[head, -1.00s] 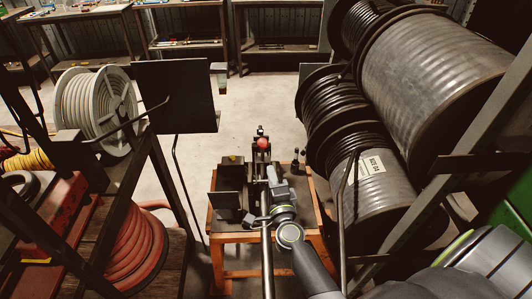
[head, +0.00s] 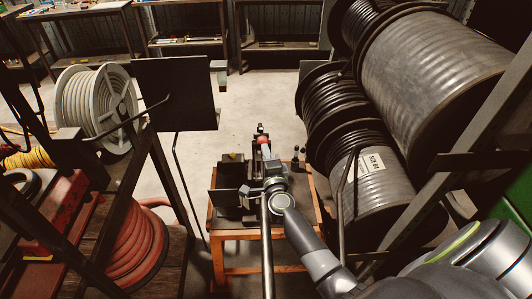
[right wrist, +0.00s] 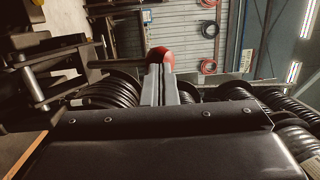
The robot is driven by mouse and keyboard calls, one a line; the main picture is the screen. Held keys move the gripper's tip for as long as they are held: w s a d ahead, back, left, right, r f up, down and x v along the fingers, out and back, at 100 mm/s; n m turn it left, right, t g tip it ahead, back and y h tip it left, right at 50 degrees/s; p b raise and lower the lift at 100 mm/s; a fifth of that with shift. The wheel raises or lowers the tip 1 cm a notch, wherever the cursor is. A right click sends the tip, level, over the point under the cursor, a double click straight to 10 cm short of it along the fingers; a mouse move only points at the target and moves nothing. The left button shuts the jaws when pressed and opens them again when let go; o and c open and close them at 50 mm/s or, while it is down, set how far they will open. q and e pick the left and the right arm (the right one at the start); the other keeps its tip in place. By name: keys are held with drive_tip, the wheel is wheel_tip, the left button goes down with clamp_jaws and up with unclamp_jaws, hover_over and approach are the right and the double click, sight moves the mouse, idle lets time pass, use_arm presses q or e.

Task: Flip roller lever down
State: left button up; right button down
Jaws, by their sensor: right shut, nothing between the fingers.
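The crimping machine (head: 229,180) stands on a small orange-framed table (head: 235,238) in the middle of the head view. A lever with a red ball knob (head: 263,139) rises at its far side. My right gripper (head: 265,150) is shut and empty, reaching over the machine with its fingertips at the knob. In the right wrist view the red knob (right wrist: 161,54) is directly beyond the closed gripper fingers (right wrist: 159,68), which overlap its lower part. I cannot tell whether they touch. My arm and gripper hide part of the machine. My left gripper is not in view.
Large hose reels (head: 430,85) crowd the right side. A red hose coil (head: 130,250) and a white hose reel (head: 95,108) are on the left. A dark upright panel (head: 172,92) stands left of the machine. Open floor (head: 265,92) lies behind the table.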

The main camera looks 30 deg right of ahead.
sight(265, 139)
drive_tip(key=shift+w, duration=0.1)
